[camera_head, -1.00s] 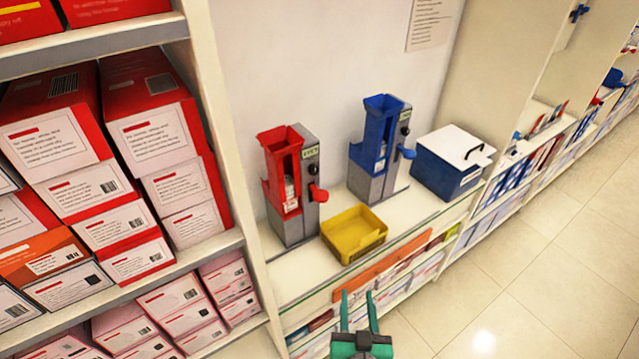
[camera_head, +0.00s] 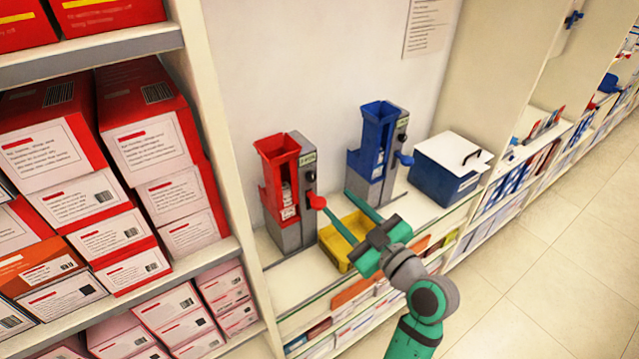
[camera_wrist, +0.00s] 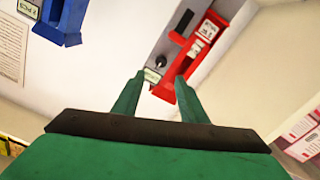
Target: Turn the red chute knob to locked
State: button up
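The red chute (camera_head: 279,165) stands on the counter against a grey post with a label near its top. In the wrist view the red chute (camera_wrist: 203,45) appears turned over, beyond the fingers. My gripper (camera_head: 341,202) is open and empty, in front of the post. In the head view its left fingertip overlaps the area just by the red knob; I cannot tell whether they touch.
A yellow tray (camera_head: 332,247) lies under my gripper. A blue box with a white lid (camera_head: 455,150) is farther right. Shelves of red and white boxes (camera_head: 150,150) stand left.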

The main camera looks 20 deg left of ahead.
aim_at(312, 178)
jog(key=x, duration=1)
jog(key=shift+s+a, duration=0.1)
grip_shut()
